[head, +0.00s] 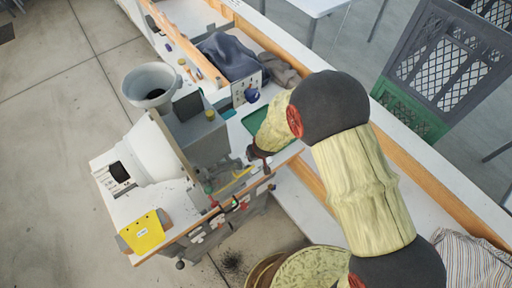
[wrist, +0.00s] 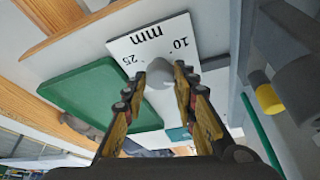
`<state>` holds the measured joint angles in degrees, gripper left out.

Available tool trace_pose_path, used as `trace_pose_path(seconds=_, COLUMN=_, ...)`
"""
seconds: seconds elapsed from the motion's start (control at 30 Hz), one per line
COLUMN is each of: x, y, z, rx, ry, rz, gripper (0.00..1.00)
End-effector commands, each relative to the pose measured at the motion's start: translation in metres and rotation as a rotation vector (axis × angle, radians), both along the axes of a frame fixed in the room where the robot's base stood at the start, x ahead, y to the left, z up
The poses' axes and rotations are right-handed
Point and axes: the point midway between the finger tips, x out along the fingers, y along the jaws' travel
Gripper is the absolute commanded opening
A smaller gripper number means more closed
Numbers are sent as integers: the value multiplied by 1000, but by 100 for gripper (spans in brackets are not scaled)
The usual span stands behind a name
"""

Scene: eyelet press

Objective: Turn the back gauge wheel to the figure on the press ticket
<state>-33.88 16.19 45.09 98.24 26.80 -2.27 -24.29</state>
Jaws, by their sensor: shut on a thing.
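My gripper (wrist: 160,73) is shut on a small pale grey rounded knob, which I take to be the back gauge wheel (wrist: 158,76), between its fingertips. Beside it is a white plate (wrist: 150,42) marked "mm", "10" and "25", seen upside down. In the head view my gripper (head: 254,153) is at the right side of the press (head: 205,138), and the wheel cannot be made out there. A yellow board (head: 144,232) with a small white label lies at the press table's near left corner. I cannot read it or tell whether it is the ticket.
A green tray (wrist: 85,88) lies beside the plate. A yellow-ended grey cylinder (wrist: 268,98) is close on the right.

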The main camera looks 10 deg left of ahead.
Motion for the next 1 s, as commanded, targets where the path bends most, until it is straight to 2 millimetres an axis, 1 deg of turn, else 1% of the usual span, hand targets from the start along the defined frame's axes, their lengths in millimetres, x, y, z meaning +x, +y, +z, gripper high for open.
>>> trace_pose_path(seconds=0.03, x=-2, y=0, z=7, rx=-5, ry=5, rz=-21, gripper=3)
trace_pose_path(seconds=0.07, x=-2, y=0, z=7, rx=-4, ry=4, rz=-36, gripper=3)
trace_pose_path(seconds=0.53, x=-1, y=1, z=4, rx=-2, ry=2, rz=-225, gripper=3)
trace_pose_path(seconds=1.0, x=-1, y=2, z=0, rx=-1, ry=1, rz=-291, gripper=3)
